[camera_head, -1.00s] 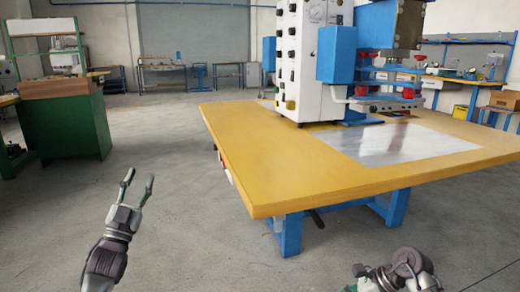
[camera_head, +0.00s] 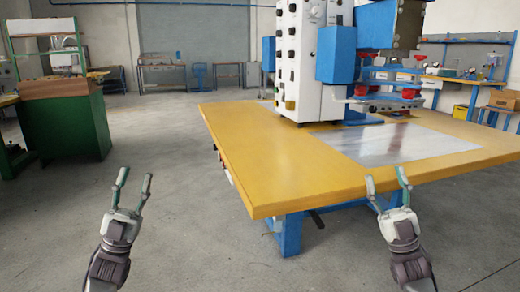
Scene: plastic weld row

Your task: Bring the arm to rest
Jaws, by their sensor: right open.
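My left gripper (camera_head: 134,187) is at the lower left, raised over the floor to the left of the yellow table. Its two fingers are apart and nothing is between them. My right gripper (camera_head: 387,183) is at the lower right, in front of the near edge of the yellow table in the picture. Its fingers are spread and empty. Both arms come up from the bottom of the view.
The yellow table (camera_head: 270,165) with blue legs fills the centre right. On it stand a white and blue welding machine (camera_head: 343,55) and a flat metal plate (camera_head: 400,143). A green workbench (camera_head: 65,125) stands at the left. The floor (camera_head: 165,140) between them is clear.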

